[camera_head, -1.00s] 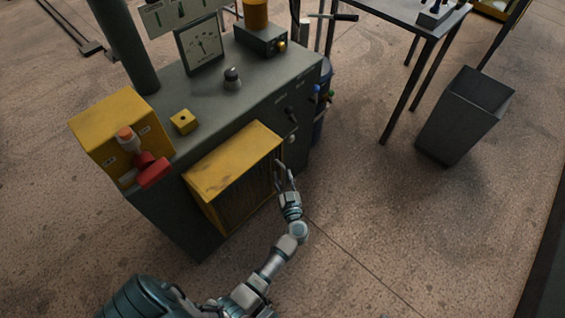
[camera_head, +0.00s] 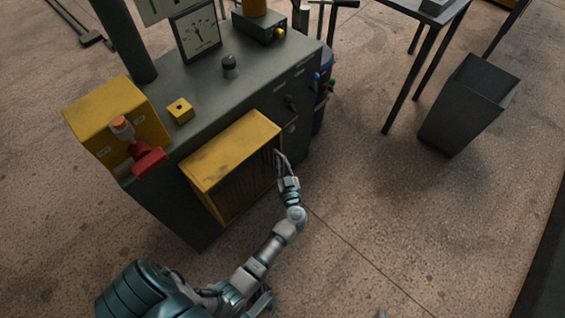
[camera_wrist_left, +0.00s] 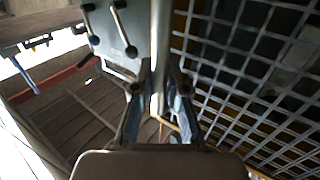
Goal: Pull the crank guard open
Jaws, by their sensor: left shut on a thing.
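The crank guard (camera_head: 231,153) is a yellow box-shaped cover with a dark mesh front on the front of the grey machine. It looks closed against the machine. In the left wrist view its mesh (camera_wrist_left: 245,60) fills the right side, with a pale upright bar (camera_wrist_left: 160,50) at its left edge. My left gripper (camera_head: 281,160) is at the guard's right edge in the head view. In the left wrist view its fingers (camera_wrist_left: 160,95) are closed around the upright bar. My right gripper is not in view.
The grey machine (camera_head: 255,85) carries a gauge (camera_head: 196,33), a yellow box (camera_head: 110,115) with a red lever (camera_head: 149,161), and a black knob (camera_head: 230,64). A dark bin (camera_head: 470,103) and a table (camera_head: 420,14) stand to the right. The floor in front is clear.

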